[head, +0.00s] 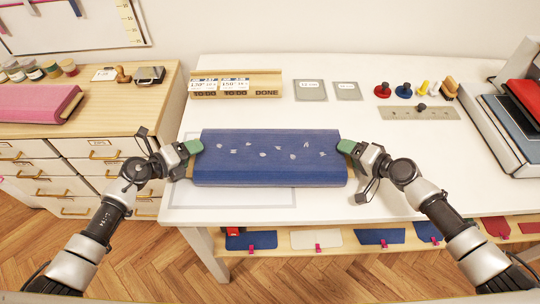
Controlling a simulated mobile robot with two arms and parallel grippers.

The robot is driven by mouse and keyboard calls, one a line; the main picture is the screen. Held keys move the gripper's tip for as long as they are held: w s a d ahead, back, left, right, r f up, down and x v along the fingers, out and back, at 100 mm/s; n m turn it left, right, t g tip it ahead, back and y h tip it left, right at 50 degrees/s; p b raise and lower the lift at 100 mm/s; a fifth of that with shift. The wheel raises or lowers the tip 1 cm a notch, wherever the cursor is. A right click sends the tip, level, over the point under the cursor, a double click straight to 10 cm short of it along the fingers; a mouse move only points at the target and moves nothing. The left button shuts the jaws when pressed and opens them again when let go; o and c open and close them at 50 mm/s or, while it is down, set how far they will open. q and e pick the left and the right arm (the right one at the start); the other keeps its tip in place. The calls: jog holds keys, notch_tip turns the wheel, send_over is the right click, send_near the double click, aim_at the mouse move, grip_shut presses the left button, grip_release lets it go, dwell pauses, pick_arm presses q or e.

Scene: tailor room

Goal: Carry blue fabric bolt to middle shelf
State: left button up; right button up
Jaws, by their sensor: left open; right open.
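The blue fabric bolt (268,172) lies lengthwise across the left front of the white table, with white marks on its top. My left gripper (199,146) is at the bolt's left end, its green fingertip by the upper left corner. My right gripper (342,146) is at the bolt's right end, its green fingertip by the upper right corner. Both grippers are open; whether they touch the bolt I cannot tell.
Behind the bolt stand a wooden card holder (264,82), grey squares (310,95), colored knobs (403,90) and a metal strip (440,113). A wooden cabinet (150,90) with a pink bolt (35,103) stands left. The table (420,150) is clear right of the bolt.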

pick_arm(q)
jog(key=shift+d, duration=0.2)
jog(key=shift+c, duration=0.2)
pick_arm(e)
jog(key=shift+c, duration=0.2)
pick_arm(q)
grip_shut()
pick_arm(e)
grip_shut()
pick_arm(q)
jog(key=shift+w+a+r, duration=0.1)
jog(key=shift+r, duration=0.1)
pick_arm(e)
jog(key=shift+w+r, duration=0.1)
